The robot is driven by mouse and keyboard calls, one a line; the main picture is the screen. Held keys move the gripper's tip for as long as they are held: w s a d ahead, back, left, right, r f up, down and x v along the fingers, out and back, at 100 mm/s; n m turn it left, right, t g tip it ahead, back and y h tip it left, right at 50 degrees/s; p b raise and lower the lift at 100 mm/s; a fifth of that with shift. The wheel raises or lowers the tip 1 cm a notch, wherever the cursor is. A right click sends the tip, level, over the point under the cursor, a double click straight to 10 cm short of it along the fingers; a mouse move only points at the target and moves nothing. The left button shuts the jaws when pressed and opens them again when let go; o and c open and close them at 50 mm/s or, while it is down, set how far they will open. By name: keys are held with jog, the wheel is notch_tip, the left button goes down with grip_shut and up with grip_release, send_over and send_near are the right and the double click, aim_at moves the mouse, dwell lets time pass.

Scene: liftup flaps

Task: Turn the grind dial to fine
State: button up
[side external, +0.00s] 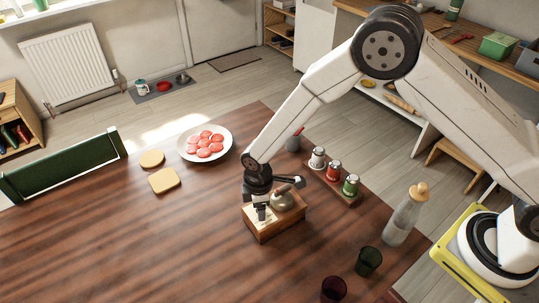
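A small wooden box (275,225) with a rounded metal top (283,201) stands on the table, and it looks like a hand grinder. A dark handle shows above the metal top, partly overlapped by my arm's end. My gripper (262,214) points down over the left part of the box, close to the metal top. I cannot tell whether it touches the box. The fingers are small and partly lost against the dark wrist, so their opening is unclear. I cannot make out a grind dial or its marks.
Right of the box are a rack (335,183) with three small capped jars, a stoppered glass bottle (403,217) and two dark glasses (368,261). A plate (184,143) of red slices and two bread pieces (164,180) lie behind. The table's left front is clear.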

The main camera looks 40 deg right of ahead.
jog(key=shift+r, duration=0.15)
jog(key=shift+r, duration=3.8)
jog(key=shift+s+d+r, duration=0.1)
jog(key=shift+d+r, duration=0.2)
jog(key=shift+d, duration=0.15)
jog(key=s+d+r+m+t, duration=0.1)
jog(key=s+d+r+m, duration=0.3)
jog(key=d, duration=0.5)
jog(key=s+d+r+m+t, duration=0.1)
jog(key=s+d+r+m, duration=0.4)
jog(key=s+d+m, duration=0.4)
jog(key=shift+s+d+r+t, duration=0.3)
jog(key=shift+s+d, duration=0.2)
jog(key=shift+d, duration=0.2)
